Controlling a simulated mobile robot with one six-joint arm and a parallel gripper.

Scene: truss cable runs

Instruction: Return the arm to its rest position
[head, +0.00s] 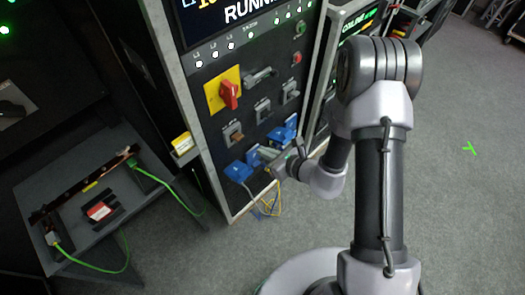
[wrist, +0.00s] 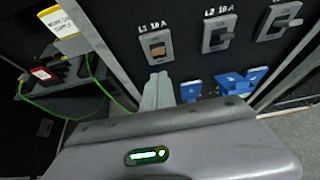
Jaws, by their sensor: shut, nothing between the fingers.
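My arm reaches down and left across the head view, toward the lower part of a black panel (head: 215,130) with a grey frame. My gripper (head: 272,170) is in front of the panel's lower edge, close to the blue connectors (head: 238,171). In the wrist view the gripper (wrist: 157,92) shows as two grey fingers closed together with nothing between them. They point up at the breaker labelled L1 (wrist: 157,49). Whether the fingers touch the panel cannot be told.
The panel carries a red rotary switch (head: 229,94) on a yellow plate. Blue and yellow cables (head: 268,204) hang below it. A grey table (head: 90,215) with a green cable stands at left. Open floor (head: 465,200) lies at right.

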